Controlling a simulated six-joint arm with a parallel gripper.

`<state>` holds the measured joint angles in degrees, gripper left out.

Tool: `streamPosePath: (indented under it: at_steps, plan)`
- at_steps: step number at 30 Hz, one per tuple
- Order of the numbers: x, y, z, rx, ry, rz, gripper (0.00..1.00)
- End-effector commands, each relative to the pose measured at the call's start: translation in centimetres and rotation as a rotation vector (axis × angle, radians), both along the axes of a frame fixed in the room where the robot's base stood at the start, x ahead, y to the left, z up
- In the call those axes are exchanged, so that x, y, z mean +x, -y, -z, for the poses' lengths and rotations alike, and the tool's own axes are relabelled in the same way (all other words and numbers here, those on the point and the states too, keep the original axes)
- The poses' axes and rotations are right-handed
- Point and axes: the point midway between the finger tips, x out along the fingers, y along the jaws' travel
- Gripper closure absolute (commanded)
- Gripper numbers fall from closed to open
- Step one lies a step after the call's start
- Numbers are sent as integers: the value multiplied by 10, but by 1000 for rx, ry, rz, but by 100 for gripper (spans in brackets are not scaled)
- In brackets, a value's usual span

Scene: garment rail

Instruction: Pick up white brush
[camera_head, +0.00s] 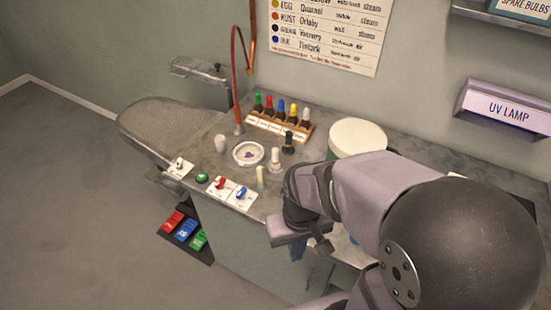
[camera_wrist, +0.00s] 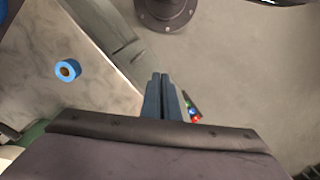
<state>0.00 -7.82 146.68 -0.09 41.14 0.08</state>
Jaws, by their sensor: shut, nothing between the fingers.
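A small white upright piece with a knobbed top (camera_head: 276,157) stands on the worktop, right of a round white dish. It looks like the white brush, but it is too small to be sure. A similar dark piece (camera_head: 288,143) stands just behind it. My gripper shows in the wrist view (camera_wrist: 161,78) with its two fingers together and nothing between them. In the head view its fingers (camera_head: 297,251) hang by the worktop's front edge, to the right and in front of the white piece, apart from it. The white piece does not show in the wrist view.
A rack of colour-capped bottles (camera_head: 280,124) stands at the back, beside a white-lidded tub (camera_head: 357,138). Red and blue switches (camera_head: 231,190) sit near the front edge. A copper pipe (camera_head: 236,80) rises behind.

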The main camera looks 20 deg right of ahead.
Motion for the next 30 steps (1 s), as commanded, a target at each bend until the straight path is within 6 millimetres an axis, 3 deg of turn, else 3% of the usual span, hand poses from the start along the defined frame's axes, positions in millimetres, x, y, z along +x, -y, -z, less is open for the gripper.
streamPosePath:
  at_steps: [1, 3, 16, 26, 30]
  plan:
    - [0, 0, 0, 0, 0, 0, 86]
    - [0, 0, 0, 0, 0, 0, 72]
    - [1, 0, -7, 0, 3, 0, 72]
    - [1, 0, -54, 0, 7, 0, 72]
    - [23, 0, -41, 3, 71, 5, 72]
